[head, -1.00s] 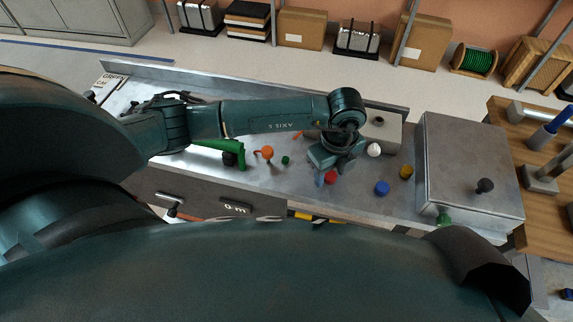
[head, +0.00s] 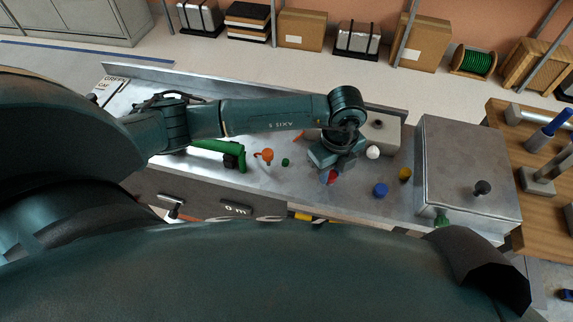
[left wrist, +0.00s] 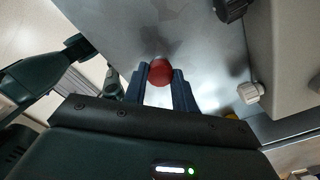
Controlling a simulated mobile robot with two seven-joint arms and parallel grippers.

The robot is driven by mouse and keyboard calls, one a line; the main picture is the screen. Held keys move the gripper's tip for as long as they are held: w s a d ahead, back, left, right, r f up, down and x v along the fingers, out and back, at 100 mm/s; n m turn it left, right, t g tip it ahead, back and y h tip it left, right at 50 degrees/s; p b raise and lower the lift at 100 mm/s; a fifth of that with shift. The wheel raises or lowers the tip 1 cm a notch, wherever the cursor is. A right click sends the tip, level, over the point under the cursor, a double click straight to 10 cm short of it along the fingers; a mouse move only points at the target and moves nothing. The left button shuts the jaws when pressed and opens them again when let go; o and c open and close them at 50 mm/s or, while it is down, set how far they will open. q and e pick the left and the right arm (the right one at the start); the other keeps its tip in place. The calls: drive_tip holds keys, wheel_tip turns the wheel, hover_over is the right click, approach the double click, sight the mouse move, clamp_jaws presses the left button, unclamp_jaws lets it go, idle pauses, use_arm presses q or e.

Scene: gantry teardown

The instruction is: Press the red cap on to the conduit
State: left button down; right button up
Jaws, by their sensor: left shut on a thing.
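The red cap (head: 332,177) is on or just above the metal bench top, below my left wrist in the head view. My left gripper (left wrist: 159,76) is shut on the red cap (left wrist: 160,71), which shows between the two blue fingertips in the left wrist view. I cannot tell if the cap touches the bench. A dark round fitting (head: 379,124) stands on the pale grey box (head: 390,139) behind the wrist; it also shows in the left wrist view (left wrist: 230,9). I cannot tell if it is the conduit. My right gripper is not in view.
A white cap (head: 373,152), yellow cap (head: 405,174), blue cap (head: 381,190) and small green cap (head: 285,162) stand on the bench. An orange piece (head: 267,155) and a green tool (head: 215,150) lie left. A large metal box (head: 468,165) bounds the right.

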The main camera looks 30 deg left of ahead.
use_arm(q)
wheel_tip(320, 180, up, 5)
drive_tip(key=p, duration=0.4)
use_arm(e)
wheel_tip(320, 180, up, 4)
